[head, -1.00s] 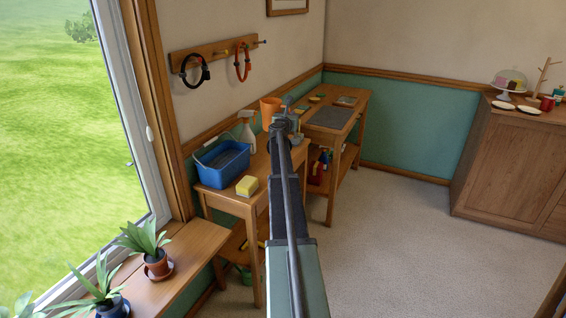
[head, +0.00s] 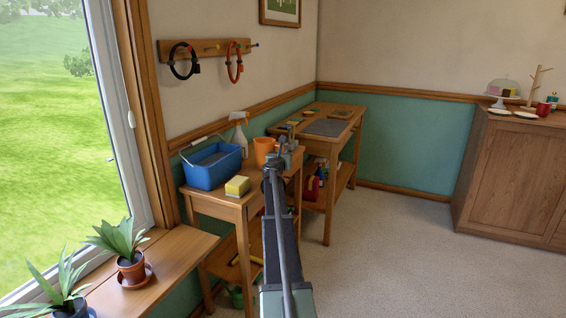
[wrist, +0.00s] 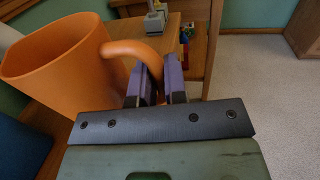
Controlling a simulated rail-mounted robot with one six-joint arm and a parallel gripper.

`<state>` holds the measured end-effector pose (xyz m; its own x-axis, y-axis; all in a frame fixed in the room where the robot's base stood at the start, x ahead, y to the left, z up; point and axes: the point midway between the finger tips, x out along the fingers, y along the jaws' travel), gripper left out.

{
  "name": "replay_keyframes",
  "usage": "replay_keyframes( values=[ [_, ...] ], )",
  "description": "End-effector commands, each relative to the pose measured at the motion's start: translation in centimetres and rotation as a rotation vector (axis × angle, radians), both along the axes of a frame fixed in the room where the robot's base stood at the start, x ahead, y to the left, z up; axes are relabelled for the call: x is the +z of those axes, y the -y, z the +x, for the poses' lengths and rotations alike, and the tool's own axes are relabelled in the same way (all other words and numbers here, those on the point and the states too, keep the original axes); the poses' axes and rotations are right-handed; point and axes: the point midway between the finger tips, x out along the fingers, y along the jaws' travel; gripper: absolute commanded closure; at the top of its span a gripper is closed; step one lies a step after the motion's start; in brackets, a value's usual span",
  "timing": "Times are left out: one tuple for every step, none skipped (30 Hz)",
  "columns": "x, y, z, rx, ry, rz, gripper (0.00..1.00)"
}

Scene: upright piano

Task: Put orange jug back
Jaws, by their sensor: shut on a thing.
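The orange jug (head: 263,150) shows in the head view at the right part of the near wooden table, to the right of the spray bottle. It is upright there; I cannot tell whether its base touches the tabletop. In the wrist view the jug (wrist: 60,65) fills the left side, its open rim toward upper left. My gripper (wrist: 158,80) is shut on the jug's curved handle (wrist: 135,48). In the head view my gripper (head: 286,150) is right beside the jug, partly hidden by my arm.
The near table (head: 220,200) holds a blue bucket (head: 212,166), a yellow sponge (head: 237,186) and a spray bottle (head: 239,135). A second table (head: 315,110) with a grey mat stands behind. Potted plants (head: 130,265) stand on the windowsill. The carpet at right is clear.

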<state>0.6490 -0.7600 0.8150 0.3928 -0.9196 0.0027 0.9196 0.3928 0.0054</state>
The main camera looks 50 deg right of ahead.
Motion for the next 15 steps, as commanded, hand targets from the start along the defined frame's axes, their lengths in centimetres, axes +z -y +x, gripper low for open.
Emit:
replay_keyframes(
  values=[
    [0.20, 0.00, 0.01, 0.000, 0.001, 0.000, 1.00],
    [0.20, 0.00, 0.01, 0.000, 0.001, 0.000, 1.00],
    [0.15, 0.00, 0.01, 0.000, 0.001, 0.000, 1.00],
    [0.04, 0.00, 0.01, 0.000, 0.001, 0.000, 1.00],
    [-0.11, 0.01, 0.01, 0.000, 0.001, 0.000, 1.00],
    [-0.26, 0.00, 0.00, 0.000, 0.001, 0.000, 1.00],
    [-0.25, 0.00, 0.00, 0.000, 0.000, 0.000, 0.86],
    [-0.14, 0.00, 0.00, 0.000, 0.000, 0.000, 0.81],
    [-0.12, 0.00, 0.00, 0.000, 0.000, 0.000, 0.75],
    [-0.12, 0.00, 0.00, 0.000, 0.000, 0.000, 0.70],
    [-0.12, 0.00, 0.01, 0.000, 0.000, 0.000, 0.66],
    [-0.12, 0.01, 0.01, 0.000, 0.000, 0.000, 0.62],
    [-0.12, 0.01, 0.01, 0.000, 0.000, 0.000, 0.62],
    [-0.12, 0.00, 0.01, 0.000, 0.000, 0.000, 0.62],
    [-0.12, 0.00, 0.01, 0.000, 0.000, 0.000, 0.62]
  ],
)
